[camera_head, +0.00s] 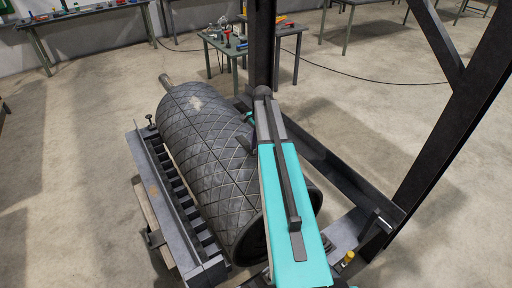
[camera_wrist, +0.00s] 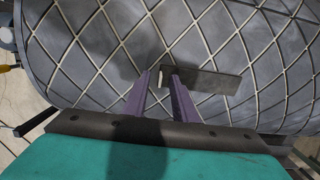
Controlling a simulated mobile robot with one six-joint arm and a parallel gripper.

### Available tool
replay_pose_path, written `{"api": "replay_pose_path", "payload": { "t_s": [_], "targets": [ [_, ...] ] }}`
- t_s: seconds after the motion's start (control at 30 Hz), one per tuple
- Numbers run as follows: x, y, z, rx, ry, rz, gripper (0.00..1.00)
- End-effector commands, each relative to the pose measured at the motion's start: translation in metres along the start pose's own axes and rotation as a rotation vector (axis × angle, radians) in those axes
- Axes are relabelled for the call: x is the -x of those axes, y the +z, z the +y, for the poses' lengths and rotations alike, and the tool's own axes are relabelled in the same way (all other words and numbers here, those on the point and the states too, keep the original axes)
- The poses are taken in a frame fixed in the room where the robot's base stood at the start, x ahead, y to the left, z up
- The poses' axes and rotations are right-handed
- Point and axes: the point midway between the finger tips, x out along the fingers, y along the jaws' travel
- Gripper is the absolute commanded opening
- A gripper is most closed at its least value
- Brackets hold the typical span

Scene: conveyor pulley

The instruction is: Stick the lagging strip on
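The pulley (camera_head: 205,135) is a large dark drum with a diamond pattern of pale grooves. It fills most of the wrist view (camera_wrist: 105,40). A small pale patch (camera_head: 195,103) shows on its upper surface. The lagging strip (camera_wrist: 212,82) is a flat, dark grey bar in the wrist view. Its left end is between the purple fingertips of my gripper (camera_wrist: 163,76), which look closed on it. The strip extends to the right in front of the drum; I cannot tell whether it touches. In the head view my arm hides most of the gripper and strip.
A slotted metal rail (camera_head: 180,205) runs along the drum's left side. Dark frame beams (camera_head: 465,120) stand at the right and behind. A small tool table (camera_head: 228,46) and a workbench (camera_head: 85,14) stand at the back. Open concrete floor lies at left.

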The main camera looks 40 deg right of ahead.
Motion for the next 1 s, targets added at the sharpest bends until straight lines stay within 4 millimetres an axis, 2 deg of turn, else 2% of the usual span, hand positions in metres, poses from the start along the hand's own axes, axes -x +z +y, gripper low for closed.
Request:
{"api": "replay_pose_path", "payload": {
  "t_s": [0.27,0.47,1.0],
  "targets": [
    [0.003,0.000,0.000,0.000,-0.001,0.001,0.25],
    [0.013,0.000,-0.001,0.000,-0.001,0.001,0.25],
    [0.071,0.000,-0.001,0.000,-0.002,0.001,0.25]
  ]
}}
